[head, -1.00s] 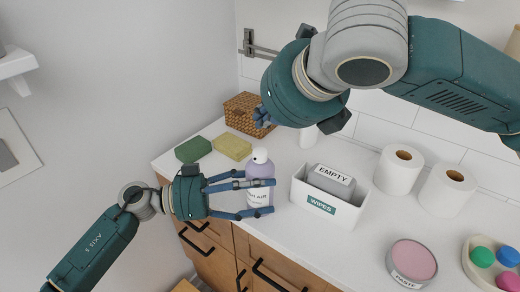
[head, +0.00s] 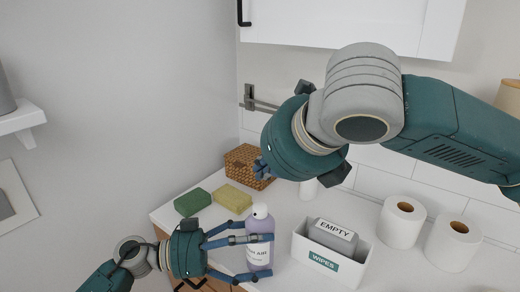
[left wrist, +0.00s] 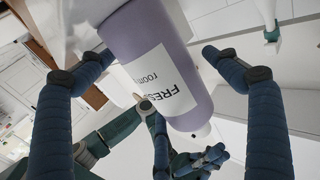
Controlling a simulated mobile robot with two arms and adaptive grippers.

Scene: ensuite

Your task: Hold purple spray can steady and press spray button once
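The purple spray can (head: 259,248), with a white top (head: 260,211) and a white label, stands upright on the white counter. It also shows large in the left wrist view (left wrist: 185,75). My left gripper (head: 252,258) has its blue fingers spread around the can. In the left wrist view, gaps show between the outer fingers and the can, so it is open. My right gripper (head: 262,170) is above and behind the can, apart from it. Its arm and hand hide most of its fingers, so their opening is unclear.
A green block (head: 192,202), a yellow block (head: 233,198) and a wicker basket (head: 243,160) are left of and behind the can. A white wipes box (head: 312,254) is close on its right. Paper rolls (head: 402,222) stand farther right. A white cupboard (head: 350,22) hangs above.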

